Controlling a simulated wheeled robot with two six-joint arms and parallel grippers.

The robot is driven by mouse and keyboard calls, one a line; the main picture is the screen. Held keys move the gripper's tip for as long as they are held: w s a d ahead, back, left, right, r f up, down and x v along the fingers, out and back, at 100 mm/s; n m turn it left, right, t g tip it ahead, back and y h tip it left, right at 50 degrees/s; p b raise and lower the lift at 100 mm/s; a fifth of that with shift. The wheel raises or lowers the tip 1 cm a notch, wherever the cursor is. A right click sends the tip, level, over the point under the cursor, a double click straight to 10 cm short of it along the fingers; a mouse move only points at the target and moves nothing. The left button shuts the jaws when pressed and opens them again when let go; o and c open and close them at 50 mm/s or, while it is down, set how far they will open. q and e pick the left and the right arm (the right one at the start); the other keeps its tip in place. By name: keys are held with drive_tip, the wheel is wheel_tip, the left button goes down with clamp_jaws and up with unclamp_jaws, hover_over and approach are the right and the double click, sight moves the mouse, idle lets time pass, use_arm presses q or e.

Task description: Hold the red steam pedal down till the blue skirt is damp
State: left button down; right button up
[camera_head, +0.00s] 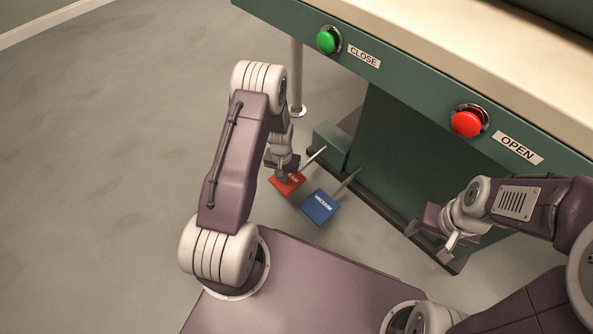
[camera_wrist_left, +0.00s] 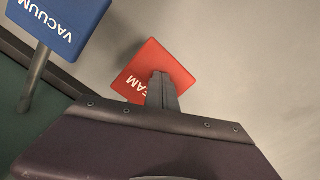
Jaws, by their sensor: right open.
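The red steam pedal (camera_head: 291,187) is low at the foot of the green press, left of the blue vacuum pedal. My left gripper (camera_head: 283,175) points down at it, its fingers together with nothing between them. In the left wrist view the fingertips (camera_wrist_left: 161,80) overlap the red pedal (camera_wrist_left: 145,60) and cover part of its lettering. They look to be on its top face; how far it is pressed I cannot tell. My right gripper (camera_head: 431,242) is open and empty in front of the press, at the right. No blue skirt is in view.
The blue vacuum pedal (camera_head: 320,207) is close beside the red one; it also shows in the left wrist view (camera_wrist_left: 62,22). The press front (camera_head: 400,85) carries a green CLOSE button (camera_head: 327,40) and a red OPEN button (camera_head: 466,123). The floor at left is clear.

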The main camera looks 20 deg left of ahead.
use_arm(q)
drive_tip(key=shift+f+b, duration=1.1)
drive_tip(key=shift+f, duration=0.85)
drive_tip(key=shift+s, duration=0.15)
idle(1.1)
wheel_tip(320, 180, up, 10)
drive_tip(key=p, duration=1)
drive_tip(key=shift+f, duration=0.2)
drive_tip(key=shift+r, duration=0.1)
